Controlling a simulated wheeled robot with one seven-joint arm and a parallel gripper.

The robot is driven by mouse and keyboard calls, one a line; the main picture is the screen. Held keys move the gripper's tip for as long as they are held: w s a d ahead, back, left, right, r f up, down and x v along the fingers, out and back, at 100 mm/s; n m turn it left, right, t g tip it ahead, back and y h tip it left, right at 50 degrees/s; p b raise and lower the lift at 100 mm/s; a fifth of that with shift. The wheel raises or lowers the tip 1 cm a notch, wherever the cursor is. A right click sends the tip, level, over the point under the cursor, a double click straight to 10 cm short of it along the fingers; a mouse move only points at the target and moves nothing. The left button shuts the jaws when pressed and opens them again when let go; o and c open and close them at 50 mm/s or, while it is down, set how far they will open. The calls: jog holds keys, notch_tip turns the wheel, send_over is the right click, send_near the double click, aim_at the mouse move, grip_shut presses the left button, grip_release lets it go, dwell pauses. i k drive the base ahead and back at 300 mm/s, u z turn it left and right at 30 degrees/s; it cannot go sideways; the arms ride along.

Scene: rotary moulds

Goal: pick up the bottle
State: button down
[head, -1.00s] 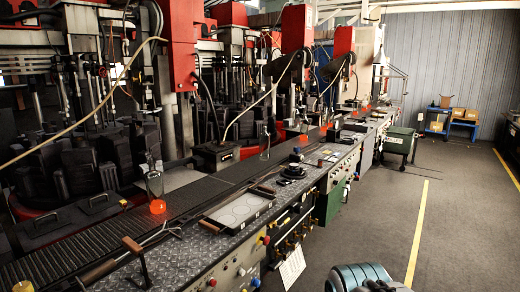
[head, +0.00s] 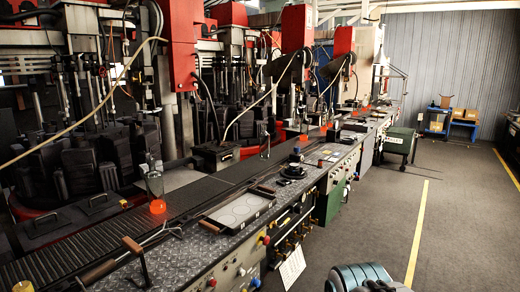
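A clear glass bottle (head: 154,183) stands upright at the left of the conveyor, close behind a glowing orange piece (head: 158,206). A second clear, bottle-like shape (head: 264,150) stands farther along the conveyor; it is small and its outline is hard to make out. I cannot tell which of them the task means. My gripper is not in view, and nothing is seen touching either bottle.
The dark conveyor (head: 98,235) runs beside a metal worktop with a tray (head: 238,211) and a wooden-handled tool (head: 132,244). Red-topped machines (head: 182,45) stand behind it. The grey floor (head: 390,205) at right is clear, with a yellow line (head: 417,235).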

aim_at(264, 136)
jog(key=z, duration=0.5)
jog(key=k, duration=0.65)
jog(key=z, duration=0.75)
jog(key=i, duration=2.55)
jog(key=u, duration=0.1)
jog(key=i, duration=1.6)
jog(key=u, duration=1.05)
jog(key=i, duration=1.05)
jog(key=u, duration=1.65)
jog(key=i, duration=0.8)
jog(key=u, duration=0.5)
